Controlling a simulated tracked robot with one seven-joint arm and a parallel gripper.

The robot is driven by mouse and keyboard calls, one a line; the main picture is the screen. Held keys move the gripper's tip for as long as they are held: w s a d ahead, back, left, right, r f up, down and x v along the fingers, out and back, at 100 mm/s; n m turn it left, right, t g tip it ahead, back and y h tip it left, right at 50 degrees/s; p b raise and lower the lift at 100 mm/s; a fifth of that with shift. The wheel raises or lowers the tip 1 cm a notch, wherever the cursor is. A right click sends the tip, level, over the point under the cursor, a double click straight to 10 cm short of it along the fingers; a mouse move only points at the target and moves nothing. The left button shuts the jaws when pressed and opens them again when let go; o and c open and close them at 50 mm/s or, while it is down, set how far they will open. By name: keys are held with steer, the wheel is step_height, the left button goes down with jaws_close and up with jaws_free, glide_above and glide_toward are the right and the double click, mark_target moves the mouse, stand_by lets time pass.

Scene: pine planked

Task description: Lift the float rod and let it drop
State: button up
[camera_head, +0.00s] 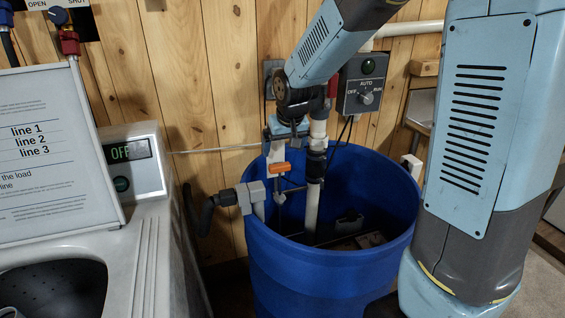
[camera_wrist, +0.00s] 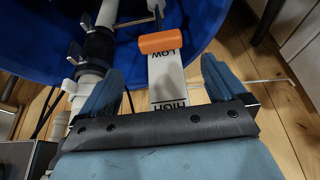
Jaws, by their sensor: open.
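In the wrist view the plate (camera_wrist: 166,76) reads LOW beside the orange block (camera_wrist: 163,42) and HIGH nearer my gripper. My gripper (camera_wrist: 161,68) is open, its blue fingers on either side of the plate, apart from the orange block. In the head view it (camera_head: 282,126) is above the block.
A pale vertical pipe with black couplings (camera_head: 314,165) stands close right of my gripper. A control box (camera_head: 363,84) with an OFF-AUTO-RUN knob is on the plank wall. A washer-like machine (camera_head: 134,165) reading OFF and a sign (camera_head: 52,150) stand left. Dark items lie in the tub.

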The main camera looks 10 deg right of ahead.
mark_target(280, 164)
steer(key=shift+x, duration=4)
steer(key=shift+c, duration=0.2)
